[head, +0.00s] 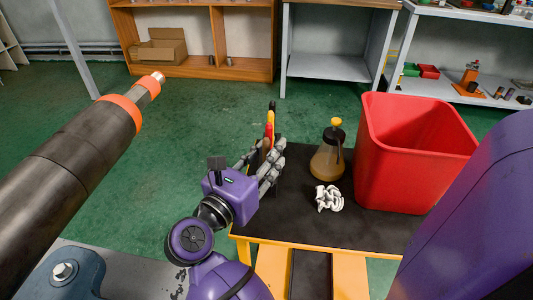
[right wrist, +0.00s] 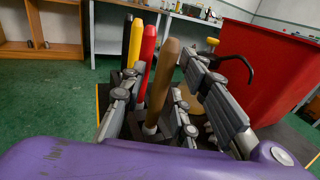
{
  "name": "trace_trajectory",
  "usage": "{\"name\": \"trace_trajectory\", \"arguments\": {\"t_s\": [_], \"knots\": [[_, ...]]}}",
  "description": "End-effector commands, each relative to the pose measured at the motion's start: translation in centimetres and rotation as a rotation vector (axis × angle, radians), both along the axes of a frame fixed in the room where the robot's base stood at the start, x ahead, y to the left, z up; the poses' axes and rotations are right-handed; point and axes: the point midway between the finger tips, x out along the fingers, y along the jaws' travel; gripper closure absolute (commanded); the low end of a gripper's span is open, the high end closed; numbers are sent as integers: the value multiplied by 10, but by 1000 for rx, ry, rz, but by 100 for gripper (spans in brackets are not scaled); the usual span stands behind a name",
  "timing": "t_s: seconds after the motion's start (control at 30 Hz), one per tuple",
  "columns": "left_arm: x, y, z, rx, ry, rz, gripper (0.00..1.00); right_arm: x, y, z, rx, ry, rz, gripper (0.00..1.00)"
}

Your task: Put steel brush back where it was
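A brown wooden handle (right wrist: 163,85), which may be the steel brush's, stands upright between my right gripper's fingers in the right wrist view. My right gripper (head: 262,158) is over the left part of the black-topped table (head: 385,232). Its fingers, also in the right wrist view (right wrist: 163,92), stand apart on both sides of the handle with a visible gap. Red (right wrist: 148,50), yellow (right wrist: 134,43) and black (right wrist: 126,40) handles stand in a row just beyond. My left gripper is not in view.
A bottle with a yellow cap (head: 328,160), a crumpled white thing (head: 328,198) and a tall red bin (head: 410,160) stand right of the gripper. A dark pipe with orange rings (head: 85,150) crosses the left. Shelves (head: 205,65) line the back wall.

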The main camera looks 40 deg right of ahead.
Motion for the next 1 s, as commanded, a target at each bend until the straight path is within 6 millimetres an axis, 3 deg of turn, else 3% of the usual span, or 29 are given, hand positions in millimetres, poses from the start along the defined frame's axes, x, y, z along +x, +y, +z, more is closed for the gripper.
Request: {"name": "trace_trajectory", "arguments": {"t_s": [0.27, 0.43, 0.8, 1.0], "knots": [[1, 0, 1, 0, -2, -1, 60, 0, 0, 1, 0, 0, 0, 70], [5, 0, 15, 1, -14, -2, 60, 0, 0, 17, -1, -3, -1, 70], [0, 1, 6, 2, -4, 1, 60, -26, 79, 9, 3, 4, 2, 70], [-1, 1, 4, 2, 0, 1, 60, -34, 106, 10, 1, 3, 1, 70]]}}
